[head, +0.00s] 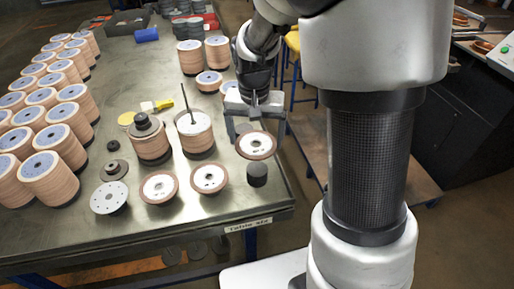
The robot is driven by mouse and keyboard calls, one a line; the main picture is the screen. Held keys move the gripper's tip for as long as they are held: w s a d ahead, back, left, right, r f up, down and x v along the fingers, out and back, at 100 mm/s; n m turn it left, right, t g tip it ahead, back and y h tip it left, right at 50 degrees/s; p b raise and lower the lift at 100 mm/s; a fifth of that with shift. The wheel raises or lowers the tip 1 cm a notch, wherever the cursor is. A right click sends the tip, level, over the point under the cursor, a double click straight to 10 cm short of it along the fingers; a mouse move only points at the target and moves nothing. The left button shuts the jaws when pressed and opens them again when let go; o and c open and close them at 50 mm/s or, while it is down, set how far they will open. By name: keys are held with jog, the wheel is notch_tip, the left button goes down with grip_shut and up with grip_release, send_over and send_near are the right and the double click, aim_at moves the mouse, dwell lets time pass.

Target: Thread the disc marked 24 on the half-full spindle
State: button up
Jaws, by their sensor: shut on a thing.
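My gripper (255,125) is at the right front of the table, shut on a flap disc (256,146) with a brown rim and pale centre. The disc is held roughly level, above or near a short black cylinder (257,174); the gap is hard to judge. The spindle (184,98) is a thin dark rod rising from a stack of tan discs (197,139), left of my gripper. Two similar loose discs lie in front, one at left (158,187) and one at right (209,179). I cannot read any disc's number.
A second stack (151,147) beside the spindle carries a black cap (145,123). A white plate with holes (109,198) and a black flange (114,170) lie at the front left. Many disc stacks (49,178) fill the left side. More stacks (190,57) stand behind.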

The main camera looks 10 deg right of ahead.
jog(key=w+a+r+n+p, duration=0.45)
jog(key=w+a+r, duration=0.2)
jog(key=w, duration=0.35)
jog(key=n+y, duration=0.1)
jog(key=n, duration=0.4)
send_over(192, 114)
jog(key=shift+f+m, duration=0.25)
jog(key=shift+f, duration=1.15)
jog(key=shift+f+b, duration=1.1)
jog(key=shift+f, duration=0.55)
jog(key=shift+f+b, duration=1)
jog(key=shift+f, duration=0.75)
jog(key=o, duration=0.9)
jog(key=shift+o, duration=0.2)
